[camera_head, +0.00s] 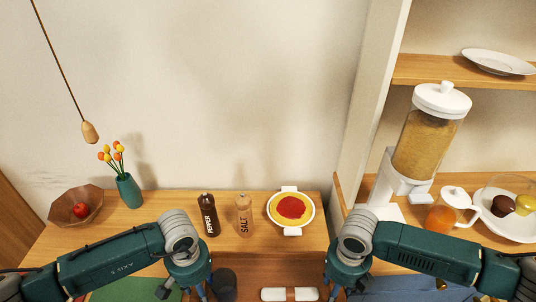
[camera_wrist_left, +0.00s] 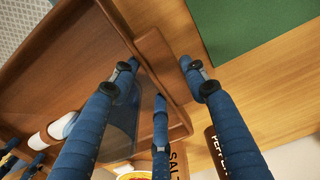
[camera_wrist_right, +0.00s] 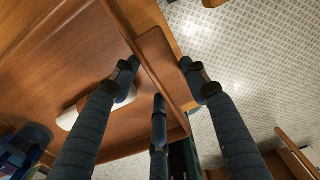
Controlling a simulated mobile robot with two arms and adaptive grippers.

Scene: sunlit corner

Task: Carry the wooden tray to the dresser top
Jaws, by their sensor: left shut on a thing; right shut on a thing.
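The brown wooden tray (camera_head: 285,273) is low in the head view, between my two grippers, and partly cut off by the frame. It bears a dark cup (camera_head: 224,279) and a white roll with a brown band (camera_head: 272,294). My left gripper (camera_wrist_left: 159,68) is shut on the tray's left end; the tray also shows in the left wrist view (camera_wrist_left: 75,60). My right gripper (camera_wrist_right: 159,67) is shut on the right end, with the tray (camera_wrist_right: 60,60) between its fingers in the right wrist view. I cannot tell which surface is the dresser top.
A wooden table (camera_head: 150,220) carries a bowl (camera_head: 62,210), vase (camera_head: 129,190), pepper mill (camera_head: 208,215), salt mill (camera_head: 244,215), white dish (camera_head: 291,231) and green mat (camera_head: 135,291). Right, shelving holds a dispenser (camera_head: 428,135) and a juice jug (camera_head: 447,210). Tiled floor (camera_wrist_right: 240,60) is open beside my right gripper.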

